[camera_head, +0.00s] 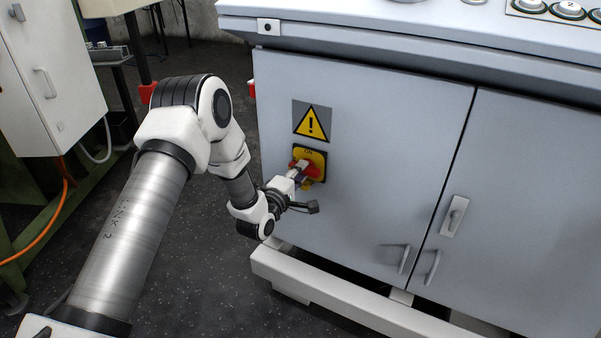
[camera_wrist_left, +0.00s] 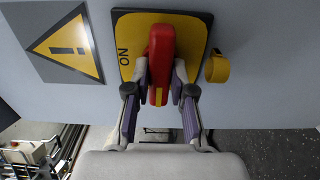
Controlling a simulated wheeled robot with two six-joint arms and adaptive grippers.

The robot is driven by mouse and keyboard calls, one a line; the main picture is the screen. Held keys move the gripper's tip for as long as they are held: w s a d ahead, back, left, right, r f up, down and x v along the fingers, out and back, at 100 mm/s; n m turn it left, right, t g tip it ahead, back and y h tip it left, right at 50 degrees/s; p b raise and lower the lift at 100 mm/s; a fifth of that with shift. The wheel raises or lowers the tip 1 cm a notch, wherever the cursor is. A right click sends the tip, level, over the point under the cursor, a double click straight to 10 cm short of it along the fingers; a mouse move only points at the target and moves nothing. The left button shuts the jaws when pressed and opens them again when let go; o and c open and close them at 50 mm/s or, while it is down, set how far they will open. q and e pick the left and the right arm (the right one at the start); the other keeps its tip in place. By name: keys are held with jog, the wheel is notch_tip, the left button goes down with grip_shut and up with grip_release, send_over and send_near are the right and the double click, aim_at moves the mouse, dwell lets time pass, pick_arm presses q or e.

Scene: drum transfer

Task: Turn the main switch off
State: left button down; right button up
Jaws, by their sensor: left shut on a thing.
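The main switch is a red rotary handle (camera_wrist_left: 161,62) on a yellow plate (camera_wrist_left: 190,32), fixed to the front of the grey cabinet. In the wrist view the word ON shows on the plate, left of the handle. In the head view the yellow plate (camera_head: 317,157) is below the warning sign, and my gripper partly hides the red handle. My left gripper (camera_wrist_left: 160,92) is shut on the red handle, with one finger on each side of it. It also shows in the head view (camera_head: 300,170). My right gripper is not in view.
A yellow warning sign (camera_head: 312,122) is above the switch. The cabinet doors (camera_head: 380,130) have a latch (camera_head: 454,216) and handles lower down. A pale base rail (camera_head: 340,295) runs below. A white box (camera_head: 50,80) hangs at the left. Dark floor lies between.

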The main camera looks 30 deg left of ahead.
pick_arm(q)
jog(key=c, duration=1)
grip_release()
jog(key=shift+s, duration=0.1)
jog(key=s, duration=1.1)
jog(key=shift+s, duration=0.4)
